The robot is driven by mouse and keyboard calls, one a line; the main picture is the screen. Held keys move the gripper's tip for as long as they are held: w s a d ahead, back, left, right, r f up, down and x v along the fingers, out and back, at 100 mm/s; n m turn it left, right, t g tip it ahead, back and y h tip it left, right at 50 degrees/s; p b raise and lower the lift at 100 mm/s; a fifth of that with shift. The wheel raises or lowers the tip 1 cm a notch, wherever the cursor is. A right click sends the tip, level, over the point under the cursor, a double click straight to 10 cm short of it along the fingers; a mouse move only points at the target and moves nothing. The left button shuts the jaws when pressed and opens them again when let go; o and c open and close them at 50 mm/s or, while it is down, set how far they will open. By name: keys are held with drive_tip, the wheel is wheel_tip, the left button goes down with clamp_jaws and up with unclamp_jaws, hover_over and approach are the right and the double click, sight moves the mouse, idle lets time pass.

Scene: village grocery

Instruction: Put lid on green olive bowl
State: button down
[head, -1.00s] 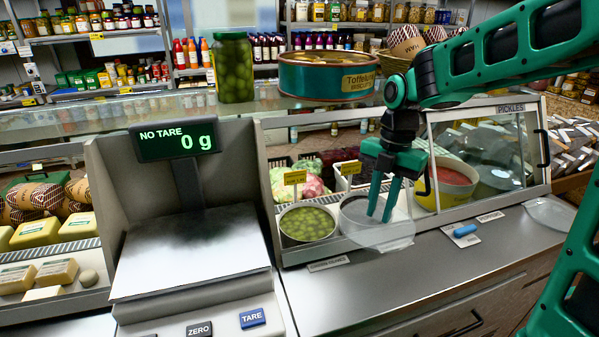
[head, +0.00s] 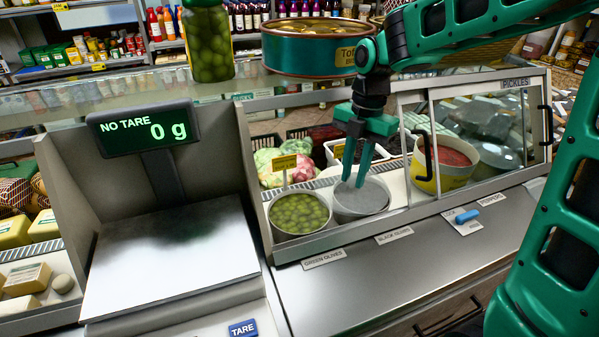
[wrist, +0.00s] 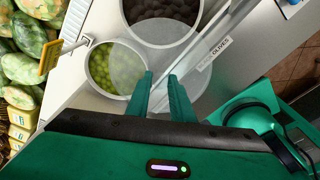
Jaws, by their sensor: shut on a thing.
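The green olive bowl (head: 299,214) stands uncovered inside the glass case, behind the label GREEN OLIVES; it also shows in the wrist view (wrist: 103,78). In the head view the lid lies over the black olive bowl just right of the green olives. In the wrist view my fingers (wrist: 161,77) point at the see-through lid (wrist: 178,62), which overlaps part of both bowls. The exact grip point and the lid's height are hard to tell.
The black olive bowl (wrist: 162,14) stands right beside the green one. A yellow price sign (head: 284,163) rises behind the green olives. A yellow bowl with red contents (head: 446,166) is farther right, behind glass. The scale (head: 165,260) stands left; the steel counter front is mostly clear.

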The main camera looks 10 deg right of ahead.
drive_tip(key=w+a+f+m, duration=0.2)
drive_tip(key=w+a+m, duration=0.2)
drive_tip(key=a, duration=0.8)
wheel_tip(320, 180, down, 6)
drive_tip(key=shift+d+f, duration=0.15)
drive_tip(key=shift+f, duration=0.15)
idle(2.0)
drive_tip(key=c, duration=1)
unclamp_jaws()
wheel_tip(320, 180, up, 7)
idle(0.8)
